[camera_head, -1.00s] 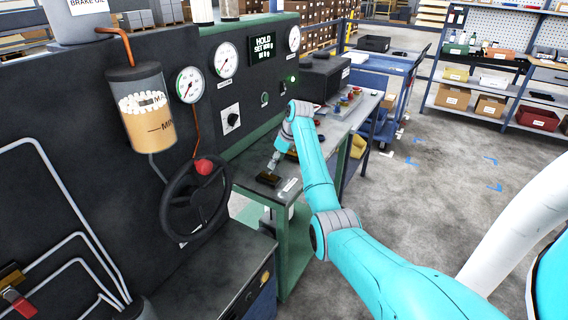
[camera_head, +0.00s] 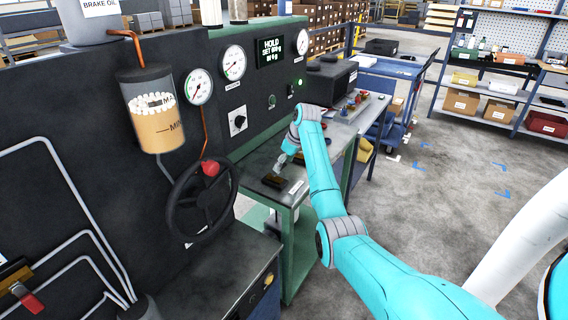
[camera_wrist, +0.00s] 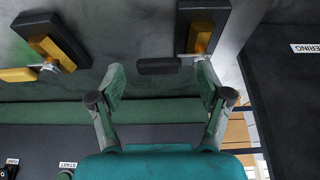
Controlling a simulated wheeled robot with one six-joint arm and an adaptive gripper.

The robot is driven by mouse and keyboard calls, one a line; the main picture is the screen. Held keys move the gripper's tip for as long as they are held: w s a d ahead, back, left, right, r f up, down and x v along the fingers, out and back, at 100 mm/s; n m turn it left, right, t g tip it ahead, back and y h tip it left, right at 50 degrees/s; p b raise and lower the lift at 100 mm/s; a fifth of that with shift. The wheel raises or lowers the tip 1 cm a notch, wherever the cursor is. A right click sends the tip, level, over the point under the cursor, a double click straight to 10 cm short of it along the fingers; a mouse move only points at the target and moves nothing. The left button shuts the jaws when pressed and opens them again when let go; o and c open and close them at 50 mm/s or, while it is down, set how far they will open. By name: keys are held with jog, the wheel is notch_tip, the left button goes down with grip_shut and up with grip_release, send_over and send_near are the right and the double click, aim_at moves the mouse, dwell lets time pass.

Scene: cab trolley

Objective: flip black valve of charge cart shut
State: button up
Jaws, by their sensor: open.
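The black valve's dark lever (camera_wrist: 160,67) lies crosswise in the wrist view, just off the tips of my gripper. It joins a brass valve body (camera_wrist: 202,36) on a dark block at the upper right. A second valve with a yellow lever (camera_wrist: 19,75) sits at the upper left. My gripper (camera_wrist: 161,76) is open, with a finger at each side of the black lever; I cannot tell whether either touches it. In the head view my gripper (camera_head: 280,165) hangs low over the bench, beside a small dark block (camera_head: 275,181); the levers are too small to make out there.
The bench (camera_head: 259,197) carries the valves. A black panel with gauges (camera_head: 234,62) rises behind it, and a black handwheel (camera_head: 203,201) stands at its left. A blue trolley (camera_head: 380,66) stands farther back. The floor (camera_head: 420,215) at the right is clear.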

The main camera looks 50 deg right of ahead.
jog(key=v, duration=1.2)
jog(key=shift+f, duration=0.1)
